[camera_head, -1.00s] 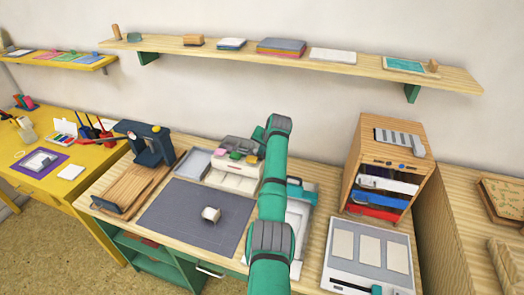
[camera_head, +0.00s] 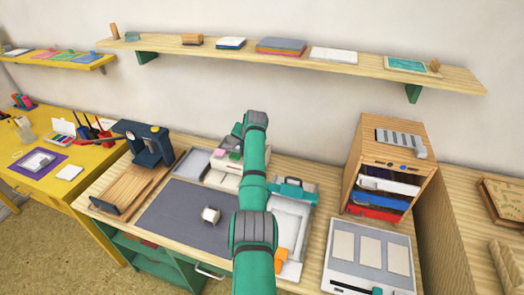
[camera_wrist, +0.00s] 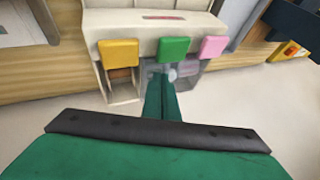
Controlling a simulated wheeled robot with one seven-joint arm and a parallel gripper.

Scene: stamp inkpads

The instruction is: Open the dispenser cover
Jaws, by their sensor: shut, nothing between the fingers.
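The dispenser (camera_head: 222,181) is a pale cream box at the back of the table, partly hidden by my arm in the head view. In the wrist view its yellow cover (camera_wrist: 118,53), green cover (camera_wrist: 174,49) and pink cover (camera_wrist: 212,46) sit in a row along one edge. Dark openings show beside the covers. My gripper (camera_wrist: 160,76) is shut and empty, its green fingers together by the opening at the green cover. I cannot tell whether the fingertips touch it. The fingertips are hidden in the head view.
A grey tray (camera_head: 191,164) and a dark stamping press (camera_head: 150,147) stand to the left. A wooden drawer cabinet (camera_head: 392,140) stands to the right.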

